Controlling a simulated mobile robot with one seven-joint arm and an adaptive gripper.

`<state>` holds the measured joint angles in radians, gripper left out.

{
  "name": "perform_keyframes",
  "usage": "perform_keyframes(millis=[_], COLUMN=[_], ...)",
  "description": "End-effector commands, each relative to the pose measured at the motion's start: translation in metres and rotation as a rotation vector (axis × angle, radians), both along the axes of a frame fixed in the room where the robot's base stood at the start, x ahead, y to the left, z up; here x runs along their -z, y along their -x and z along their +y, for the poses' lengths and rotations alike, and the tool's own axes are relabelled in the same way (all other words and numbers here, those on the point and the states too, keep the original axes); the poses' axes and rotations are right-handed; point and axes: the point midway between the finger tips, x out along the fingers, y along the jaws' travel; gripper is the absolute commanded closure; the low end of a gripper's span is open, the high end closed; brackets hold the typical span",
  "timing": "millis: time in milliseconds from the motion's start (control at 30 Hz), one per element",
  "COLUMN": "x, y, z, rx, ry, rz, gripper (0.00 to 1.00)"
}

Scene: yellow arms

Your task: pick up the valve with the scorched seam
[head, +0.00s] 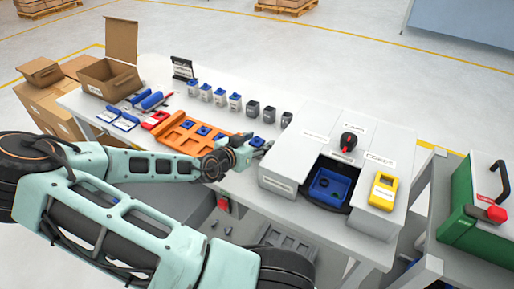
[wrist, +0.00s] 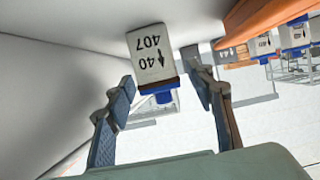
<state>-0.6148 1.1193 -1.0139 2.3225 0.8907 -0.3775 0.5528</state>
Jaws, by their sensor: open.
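In the wrist view a light grey valve (wrist: 151,55) marked 407 and 40, with an arrow, shows upside down. A dark brown band runs along its seam, next to its blue end. My gripper (wrist: 164,84) is open, with one finger on each side of the valve's blue end and visible gaps to both. In the head view my gripper (head: 252,143) is low over the table's front, between the orange tray and the grey station. I cannot make out the 407 valve there. A row of several grey valves (head: 220,97) stands behind, some with blue tops, some dark.
The orange tray (head: 165,133) with blue pieces lies left of my gripper. The grey station (head: 283,163) with a red knob and a blue-lined recess stands close on the right. Blue and red items and a cardboard box (head: 108,80) are at the left.

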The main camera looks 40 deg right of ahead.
Motion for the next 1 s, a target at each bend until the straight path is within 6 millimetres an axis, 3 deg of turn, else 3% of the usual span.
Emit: perform_keyframes(millis=[400,733,1000], x=[0.019,0.021,0.021], y=[-0.011,-0.012,-0.012], z=[-0.040,-0.043,-0.043], rx=[0.002,0.000,0.001], ry=[0.000,-0.001,0.000], rz=[0.001,0.000,0.000], gripper=[0.51,0.51,0.80])
